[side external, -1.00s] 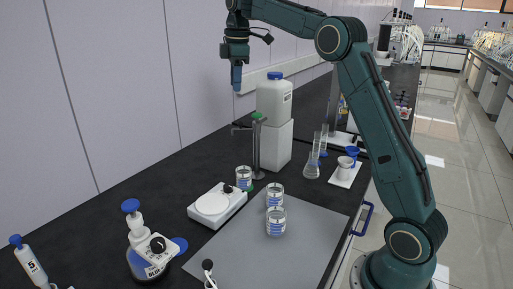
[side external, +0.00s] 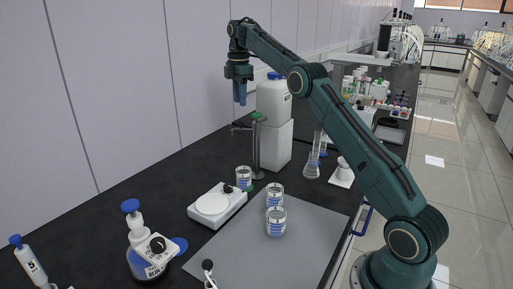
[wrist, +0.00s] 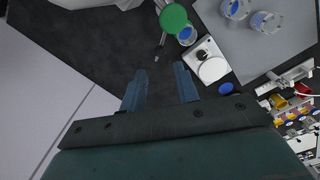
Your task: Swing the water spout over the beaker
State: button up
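The water spout (side external: 258,150) is a slim metal post with a green top and a thin pipe pointing left, in front of the white container. In the wrist view its green top (wrist: 173,18) shows as a disc at the upper middle. A glass beaker with blue marking (side external: 244,179) stands by the post's foot; it also shows in the wrist view (wrist: 188,35). Two similar beakers, (side external: 275,195) and (side external: 276,222), stand on the grey mat. My gripper (side external: 240,101) points down above the spout's pipe, apart from it. In the wrist view its fingers (wrist: 160,88) are apart and empty.
A white balance (side external: 216,205) sits left of the beakers. A large white container with a blue cap (side external: 274,95) stands close right of my gripper. A dispenser bottle (side external: 146,250) is front left. The mat's front (side external: 235,255) is mostly clear.

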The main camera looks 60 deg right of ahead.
aim_at(241, 122)
jog(key=shift+f, duration=0.15)
jog(key=shift+f, duration=4.2)
jog(key=shift+s+a, duration=0.2)
jog(key=shift+s, duration=0.05)
jog(key=shift+s+a, duration=0.65)
jog(key=shift+a, duration=0.1)
jog(key=shift+s, duration=0.15)
jog(key=shift+s+a, duration=0.45)
jog(key=shift+s, duration=0.3)
jog(key=shift+s+a, duration=0.1)
jog(key=shift+s, duration=0.55)
jog(key=shift+w, duration=0.25)
